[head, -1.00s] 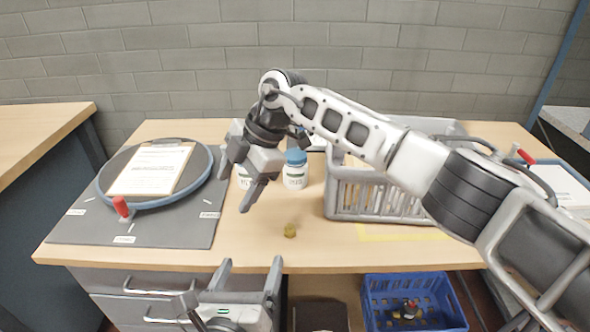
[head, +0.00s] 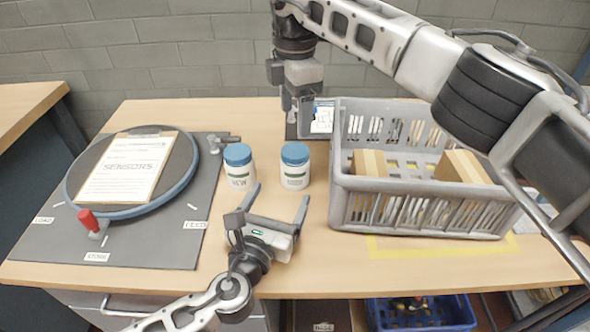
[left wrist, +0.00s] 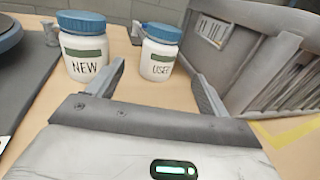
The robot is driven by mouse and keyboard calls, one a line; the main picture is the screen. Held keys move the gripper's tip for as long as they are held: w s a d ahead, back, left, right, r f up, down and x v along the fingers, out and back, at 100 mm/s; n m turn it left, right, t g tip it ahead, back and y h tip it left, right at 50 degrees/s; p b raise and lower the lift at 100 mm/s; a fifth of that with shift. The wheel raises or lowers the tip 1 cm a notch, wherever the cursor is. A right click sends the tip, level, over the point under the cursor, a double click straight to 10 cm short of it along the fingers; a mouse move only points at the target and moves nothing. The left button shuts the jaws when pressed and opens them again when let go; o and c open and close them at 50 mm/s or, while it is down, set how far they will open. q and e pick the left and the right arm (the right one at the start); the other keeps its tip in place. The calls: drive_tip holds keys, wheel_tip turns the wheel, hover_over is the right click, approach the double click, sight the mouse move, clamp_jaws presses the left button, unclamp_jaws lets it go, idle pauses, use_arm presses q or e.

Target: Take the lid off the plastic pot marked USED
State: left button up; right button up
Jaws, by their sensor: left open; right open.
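The pot marked USED (head: 295,168) is white with a blue lid (head: 295,152) and stands upright on the table.
A grey crate (head: 420,215) holding cardboard stands close to the right of the USED pot. A round turntable with a clipboard (head: 130,168) lies on a grey mat (head: 150,245) at left. A small device (head: 322,118) stands behind. A blue crate (head: 425,312) sits below the table.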

sight(290, 174)
use_arm(q)
drive_tip(key=x, duration=0.8)
drive_tip(key=shift+w+d, duration=0.15)
drive_tip(key=shift+w, duration=0.2)
clamp_jaws()
use_arm(e)
drive_tip(key=n, duration=0.3)
drive_tip(key=shift+n, duration=0.3)
drive_tip(key=shift+f+n, duration=0.15)
drive_tip(key=shift+n, duration=0.25)
drive_tip(key=shift+f, duration=0.25)
wheel_tip(290, 174, down, 7)
drive_tip(key=shift+f, duration=0.15)
